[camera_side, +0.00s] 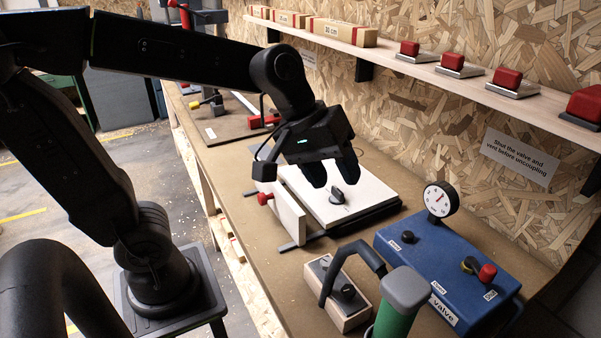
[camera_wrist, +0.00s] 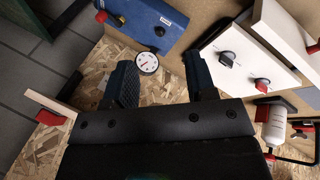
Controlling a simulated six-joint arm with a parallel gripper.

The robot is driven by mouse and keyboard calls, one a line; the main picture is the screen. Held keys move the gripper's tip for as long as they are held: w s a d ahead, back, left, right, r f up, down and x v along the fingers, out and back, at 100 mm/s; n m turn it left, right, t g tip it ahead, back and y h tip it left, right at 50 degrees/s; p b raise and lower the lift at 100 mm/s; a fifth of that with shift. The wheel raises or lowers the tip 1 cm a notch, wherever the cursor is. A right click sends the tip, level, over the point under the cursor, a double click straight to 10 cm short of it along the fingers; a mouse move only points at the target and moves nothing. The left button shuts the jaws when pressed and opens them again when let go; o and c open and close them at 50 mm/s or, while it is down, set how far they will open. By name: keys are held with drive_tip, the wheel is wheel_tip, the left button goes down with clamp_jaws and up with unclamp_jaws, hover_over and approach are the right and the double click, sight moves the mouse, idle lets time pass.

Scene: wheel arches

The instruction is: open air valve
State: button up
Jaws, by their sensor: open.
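The blue box (camera_side: 440,262) with a label reading "valve" (camera_side: 443,310) stands at the right of the bench. On it are a red knob (camera_side: 487,272) with a dark and yellow part beside it, a small black knob (camera_side: 407,237) and a round white gauge (camera_side: 439,199). In the wrist view the blue box (camera_wrist: 150,22) is at the top, with its red knob (camera_wrist: 101,16) at the left and the gauge (camera_wrist: 147,63) framed between my fingers. My gripper (camera_side: 331,174) is open and empty above a white panel (camera_side: 362,184), left of the box and apart from it.
The white panel has a black knob (camera_side: 337,196) just below my gripper. A wooden block with a black knob (camera_side: 345,292) and a green-handled thing (camera_side: 396,312) stand in front of the blue box. A shelf (camera_side: 430,72) with red-topped blocks runs along the wall.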

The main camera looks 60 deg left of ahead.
drive_tip(key=shift+s+a+f+m+t+y, duration=0.1)
drive_tip(key=shift+s+a+m+y, duration=0.15)
drive_tip(key=shift+s+a+m, duration=0.35)
drive_tip(key=shift+s+a+f+m+t+y, duration=0.15)
drive_tip(key=shift+s+a+m+y, duration=0.25)
drive_tip(key=shift+s, duration=0.4)
drive_tip(key=shift+s+a+f+m+t+y, duration=0.15)
drive_tip(key=shift+s+a+m, duration=0.2)
drive_tip(key=shift+s+m, duration=0.3)
drive_tip(key=n+g+h, duration=0.2)
drive_tip(key=n+h, duration=0.4)
drive_tip(key=n, duration=1.3)
hover_over(489, 267)
drive_tip(key=s+a, duration=0.4)
drive_tip(key=a, duration=0.4)
wheel_tip(489, 267, down, 6)
drive_tip(key=f, duration=0.1)
drive_tip(key=x, duration=0.8)
drive_tip(key=w+x, duration=0.1)
drive_tip(key=x, duration=0.3)
drive_tip(key=shift+d+r, duration=0.15)
drive_tip(key=shift+d, duration=0.25)
drive_tip(key=shift+c, duration=0.4)
drive_tip(key=c, duration=0.8)
